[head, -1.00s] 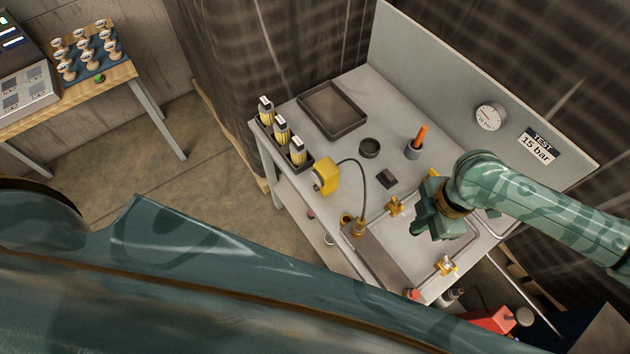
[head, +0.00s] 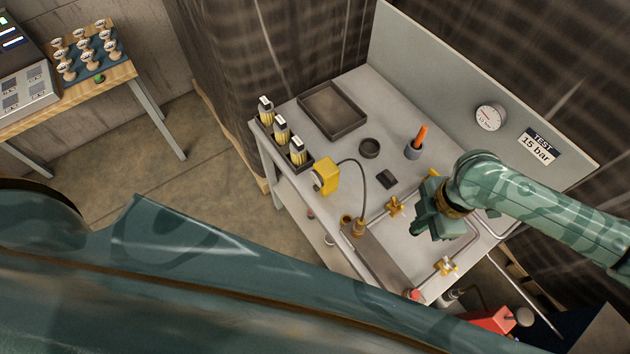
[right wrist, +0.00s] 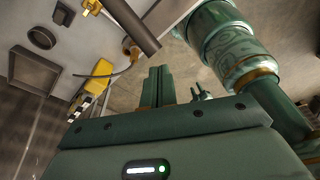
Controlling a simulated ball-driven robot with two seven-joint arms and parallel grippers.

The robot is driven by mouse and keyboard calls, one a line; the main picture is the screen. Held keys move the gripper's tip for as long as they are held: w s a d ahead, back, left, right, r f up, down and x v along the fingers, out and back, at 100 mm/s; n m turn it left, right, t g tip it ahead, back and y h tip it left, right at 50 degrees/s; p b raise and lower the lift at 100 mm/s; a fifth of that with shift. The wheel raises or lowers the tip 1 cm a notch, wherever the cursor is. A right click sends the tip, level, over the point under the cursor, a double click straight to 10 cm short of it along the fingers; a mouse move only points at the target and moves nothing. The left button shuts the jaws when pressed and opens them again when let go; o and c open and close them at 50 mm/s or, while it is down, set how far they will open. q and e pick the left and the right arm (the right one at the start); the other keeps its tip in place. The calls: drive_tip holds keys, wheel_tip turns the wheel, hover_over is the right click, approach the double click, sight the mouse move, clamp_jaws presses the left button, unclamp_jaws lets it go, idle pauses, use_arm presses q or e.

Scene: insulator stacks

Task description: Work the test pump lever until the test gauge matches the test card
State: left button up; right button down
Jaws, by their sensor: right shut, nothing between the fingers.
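The test gauge (head: 489,117) is a round white dial on the grey back panel; its needle is too small to read exactly. The test card (head: 540,147) beside it reads "TEST 15 bar". A red unit (head: 492,320) stands low beyond the bench's front right corner, with a thin pale rod (head: 525,292) near it. I cannot tell whether this rod is the pump lever. My right gripper (head: 424,228) hangs over the bench near the pipes, apart from the red unit. Its closed, empty fingers show in the right wrist view (right wrist: 158,86). My left gripper is out of view.
The bench (head: 345,165) carries a dark tray (head: 333,109), a yellow device (head: 326,177), an orange-handled tool in a cup (head: 414,151), and pipes with brass valves (head: 395,206). Several yellow-and-black items (head: 281,130) stand at its left edge. A wooden table (head: 119,73) is far left.

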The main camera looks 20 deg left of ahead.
drive_tip(key=shift+f, duration=0.1)
wheel_tip(320, 180, down, 11)
drive_tip(key=b, duration=0.6)
idle(1.1)
wheel_tip(320, 180, up, 10)
drive_tip(key=p, duration=1)
drive_tip(key=shift+f+p, duration=0.15)
drive_tip(key=shift+p, duration=0.2)
wheel_tip(320, 180, up, 5)
drive_tip(key=p, duration=0.4)
drive_tip(key=shift+f+p, duration=0.2)
drive_tip(key=shift+p, duration=0.2)
drive_tip(key=shift+f, duration=0.1)
